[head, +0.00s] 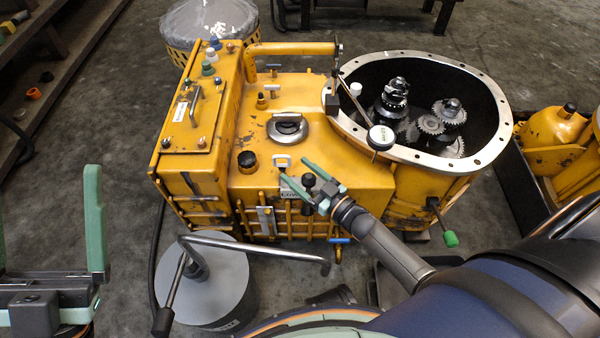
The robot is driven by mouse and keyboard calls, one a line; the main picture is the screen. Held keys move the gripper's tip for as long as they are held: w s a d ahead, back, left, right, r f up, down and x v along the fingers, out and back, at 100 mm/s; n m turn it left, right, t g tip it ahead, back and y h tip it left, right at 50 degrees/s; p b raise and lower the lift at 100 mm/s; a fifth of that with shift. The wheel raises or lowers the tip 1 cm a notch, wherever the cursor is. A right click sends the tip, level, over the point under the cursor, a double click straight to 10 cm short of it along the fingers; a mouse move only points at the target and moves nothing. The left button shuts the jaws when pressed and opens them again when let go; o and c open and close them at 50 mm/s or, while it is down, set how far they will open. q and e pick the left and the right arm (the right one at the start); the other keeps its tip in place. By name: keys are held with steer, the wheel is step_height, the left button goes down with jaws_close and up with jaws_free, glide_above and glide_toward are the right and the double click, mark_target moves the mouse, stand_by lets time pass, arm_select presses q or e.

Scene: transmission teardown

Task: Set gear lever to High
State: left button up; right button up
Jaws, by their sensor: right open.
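The yellow transmission housing (340,170) stands in the middle of the head view. A small black-knobbed lever (308,181), which looks like the gear lever, is on its near side, beside a white plate with dark lettering (290,192) that seems to read "LOW". My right gripper (295,169) is open, with its green fingers on either side of the black knob in the picture. I cannot tell whether they touch it. The lever's lower part is hidden. My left gripper (48,225) is open and empty at the lower left, well away from the housing.
The housing's round opening at the right shows several gears (430,124), with a dial gauge (381,137) on its rim. A grey round stool-like drum (215,285) and a bent metal bar (250,248) stand in front. A dark shelf (60,50) is at the left.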

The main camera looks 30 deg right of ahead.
steer(key=shift+c, duration=0.3)
jaws_close()
stand_by(0.3)
stand_by(0.8)
